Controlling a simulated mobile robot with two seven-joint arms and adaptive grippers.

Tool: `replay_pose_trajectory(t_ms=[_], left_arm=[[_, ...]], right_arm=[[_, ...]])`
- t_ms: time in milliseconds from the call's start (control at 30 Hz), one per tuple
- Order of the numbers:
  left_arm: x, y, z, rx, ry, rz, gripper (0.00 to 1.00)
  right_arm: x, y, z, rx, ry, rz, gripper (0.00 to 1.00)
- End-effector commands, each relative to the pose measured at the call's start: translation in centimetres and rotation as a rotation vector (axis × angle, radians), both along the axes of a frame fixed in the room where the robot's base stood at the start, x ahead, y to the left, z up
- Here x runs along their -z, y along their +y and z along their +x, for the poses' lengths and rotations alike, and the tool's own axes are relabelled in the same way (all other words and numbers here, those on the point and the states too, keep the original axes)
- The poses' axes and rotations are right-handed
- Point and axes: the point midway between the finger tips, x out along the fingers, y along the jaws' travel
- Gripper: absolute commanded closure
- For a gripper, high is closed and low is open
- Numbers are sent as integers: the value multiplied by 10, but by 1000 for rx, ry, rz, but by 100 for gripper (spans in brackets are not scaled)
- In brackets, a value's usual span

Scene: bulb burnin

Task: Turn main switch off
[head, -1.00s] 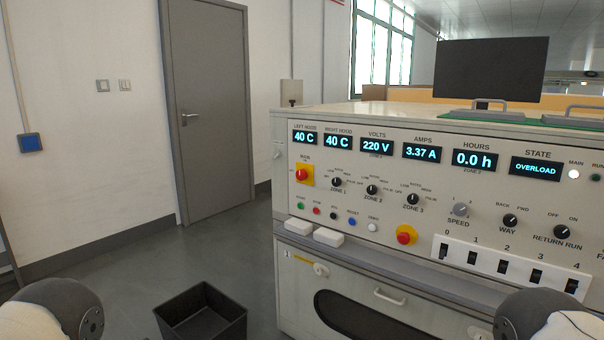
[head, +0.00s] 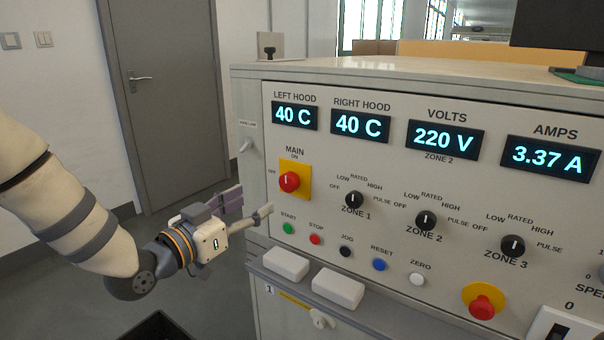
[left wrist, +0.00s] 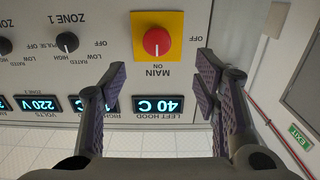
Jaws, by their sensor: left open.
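The main switch is a red rotary knob (head: 289,182) on a yellow plate (head: 303,169) at the left end of the panel, with ON above it and OFF to its left. In the left wrist view the red knob (left wrist: 157,41) appears upside down, beyond and between the fingertips. My right gripper is out of view.
Zone 1 knob (head: 354,199) sits right of the switch. Several buttons, including the green start button (head: 288,228), lie below. White blocks (head: 286,264) rest on the ledge. A small lever (head: 246,145) sticks out at the panel's left edge.

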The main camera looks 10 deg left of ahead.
Motion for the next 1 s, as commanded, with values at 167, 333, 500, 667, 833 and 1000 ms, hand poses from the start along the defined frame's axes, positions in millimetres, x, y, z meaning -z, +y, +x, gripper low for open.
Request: replay_pose_trajectory(t_ms=[167, 333, 500, 667, 833, 1000], left_arm=[[2, -10, 26, 3, -4, 2, 44], [3, -25, 68, 2, -2, 2, 44], [2, -36, 100, 1, -2, 2, 44], [0, -41, 112, 0, -2, -1, 44], [-1, -41, 113, 1, -2, -1, 44], [-1, -41, 113, 0, -2, -1, 67]], right_arm=[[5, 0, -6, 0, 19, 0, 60], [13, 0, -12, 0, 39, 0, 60], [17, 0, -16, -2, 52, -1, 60], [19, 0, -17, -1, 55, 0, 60], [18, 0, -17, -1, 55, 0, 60], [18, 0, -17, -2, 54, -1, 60]])
